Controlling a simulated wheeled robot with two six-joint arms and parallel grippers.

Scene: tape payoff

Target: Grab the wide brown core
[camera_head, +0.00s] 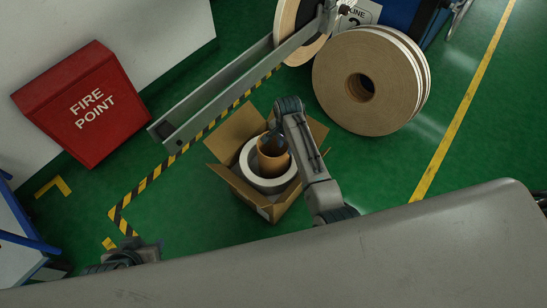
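The wide brown core (273,164) is an upright, open-topped tube inside an open cardboard box (228,141) on the floor. A white ring-shaped roll (256,183) lies around or beneath it in the box. My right arm reaches over the box's right side. My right gripper (271,140) points down at the core's upper rim, overlapping it in the view. The fingertips are dark and small, so I cannot tell whether they grip the core. Part of my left arm shows at the lower left, mostly hidden by my own body; its fingers cannot be made out.
A grey metal frame (222,92) holding a roll (289,30) stands behind the box. Large brown reels (335,78) stand at the upper right. A red fire point box (84,105) is at the left. Green floor (200,222) left of the cardboard box is clear.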

